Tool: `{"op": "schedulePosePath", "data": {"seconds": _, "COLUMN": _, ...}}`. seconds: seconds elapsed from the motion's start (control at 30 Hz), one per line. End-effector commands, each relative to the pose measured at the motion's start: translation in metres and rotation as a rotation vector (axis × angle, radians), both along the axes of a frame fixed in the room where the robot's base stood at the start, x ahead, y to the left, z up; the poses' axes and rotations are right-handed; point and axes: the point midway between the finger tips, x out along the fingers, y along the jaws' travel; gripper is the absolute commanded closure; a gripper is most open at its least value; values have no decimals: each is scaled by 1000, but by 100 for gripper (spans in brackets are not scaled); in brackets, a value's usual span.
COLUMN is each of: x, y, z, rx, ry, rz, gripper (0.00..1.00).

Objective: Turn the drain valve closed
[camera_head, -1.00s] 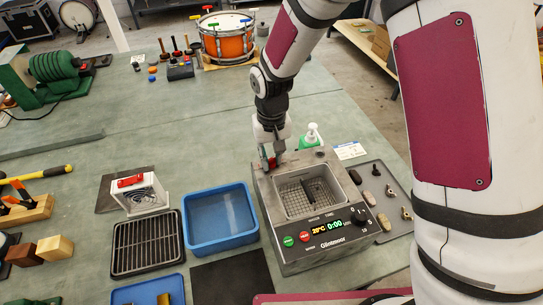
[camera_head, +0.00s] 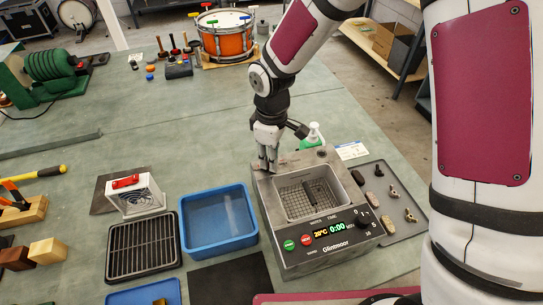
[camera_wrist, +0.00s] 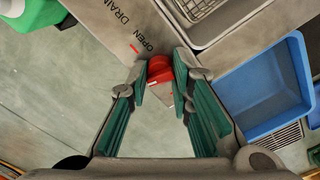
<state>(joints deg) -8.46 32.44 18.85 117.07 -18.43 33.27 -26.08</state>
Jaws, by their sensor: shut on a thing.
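The ultrasonic cleaner (camera_head: 343,256) is a grey box with a steel basin on the bench. Its drain valve has a red handle (camera_wrist: 160,70), which shows in the wrist view beside the printed words DRAIN and OPEN on the casing. My gripper (camera_head: 267,166) points down at the cleaner's far left corner. In the wrist view my gripper (camera_wrist: 166,72) has its fingertips closed around the red handle, one on each side. In the head view the handle is hidden by the fingers. The handle's exact angle is hard to judge.
A blue tray (camera_head: 181,222) stands left of the cleaner, with a black rack (camera_head: 112,262) beyond it. A green pump bottle (camera_head: 313,134) stands just behind the cleaner. A grey mat with small metal parts (camera_head: 398,231) lies to its right.

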Motion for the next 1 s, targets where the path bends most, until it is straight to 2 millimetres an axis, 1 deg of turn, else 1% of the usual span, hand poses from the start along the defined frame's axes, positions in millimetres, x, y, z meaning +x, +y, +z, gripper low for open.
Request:
{"op": "schedulePosePath", "data": {"seconds": 0.2, "x": 0, "y": 1, "z": 0, "rx": 2, "ry": -1, "rz": 155, "gripper": 100}}
{"op": "schedulePosePath", "data": {"seconds": 0.4, "x": 0, "y": 1, "z": 0, "rx": 2, "ry": -1, "rz": 248, "gripper": 100}}
{"op": "schedulePosePath", "data": {"seconds": 0.63, "x": -1, "y": 1, "z": 0, "rx": 1, "ry": 0, "rz": 299, "gripper": 100}}
{"op": "schedulePosePath", "data": {"seconds": 1.0, "x": -1, "y": 1, "z": 0, "rx": 1, "ry": 1, "rz": 308, "gripper": 100}}
